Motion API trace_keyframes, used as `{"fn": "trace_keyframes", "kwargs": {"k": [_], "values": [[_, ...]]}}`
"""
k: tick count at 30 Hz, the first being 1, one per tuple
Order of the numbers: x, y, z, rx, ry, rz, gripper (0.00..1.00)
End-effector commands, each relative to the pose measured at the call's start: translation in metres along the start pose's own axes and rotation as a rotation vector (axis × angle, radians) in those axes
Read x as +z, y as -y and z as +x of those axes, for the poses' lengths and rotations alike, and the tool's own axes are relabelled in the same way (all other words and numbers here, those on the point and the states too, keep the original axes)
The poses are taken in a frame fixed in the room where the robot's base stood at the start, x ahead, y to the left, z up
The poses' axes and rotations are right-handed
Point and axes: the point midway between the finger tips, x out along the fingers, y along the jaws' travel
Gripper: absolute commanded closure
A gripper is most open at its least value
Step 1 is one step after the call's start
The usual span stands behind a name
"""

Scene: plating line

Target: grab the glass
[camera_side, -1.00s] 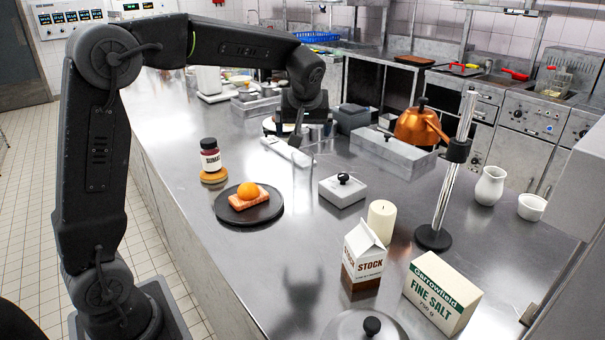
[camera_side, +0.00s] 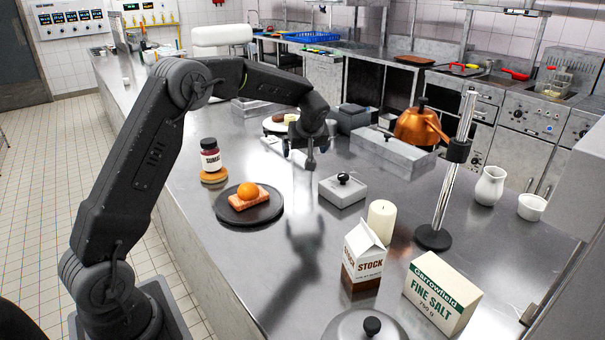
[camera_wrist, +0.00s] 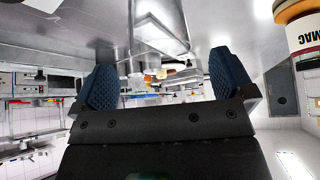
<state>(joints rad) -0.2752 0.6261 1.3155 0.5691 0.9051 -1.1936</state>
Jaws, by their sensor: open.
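I cannot make out a drinking glass for certain in either view. My gripper (camera_side: 310,163) hangs above the steel counter, left of and behind the grey lidded box with a black knob. In the wrist view its two blue ridged fingers (camera_wrist: 160,85) stand wide apart, with nothing held between them. Beyond the fingers in that view is a pale, shiny rectangular object (camera_wrist: 160,32), which I cannot identify. My gripper and arm hide part of the counter behind them.
A sumac jar (camera_side: 210,155) and a dark plate (camera_side: 233,213) with food stand left. The lidded box (camera_side: 342,192), candle (camera_side: 381,220), stock carton (camera_side: 363,258), salt box (camera_side: 441,295) and upright stand (camera_side: 433,239) are to the right. A copper kettle (camera_side: 415,127) stands behind.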

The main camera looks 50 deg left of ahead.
Motion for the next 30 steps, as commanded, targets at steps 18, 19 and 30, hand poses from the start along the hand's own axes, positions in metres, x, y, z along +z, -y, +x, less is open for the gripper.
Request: {"fn": "trace_keyframes", "kwargs": {"k": [18,19,30], "values": [[0.007,0.000,0.050,0.000,0.001,0.000,0.00],[0.007,0.000,0.050,0.000,0.001,0.000,0.00],[0.007,0.000,0.050,0.000,0.001,0.000,0.34]]}}
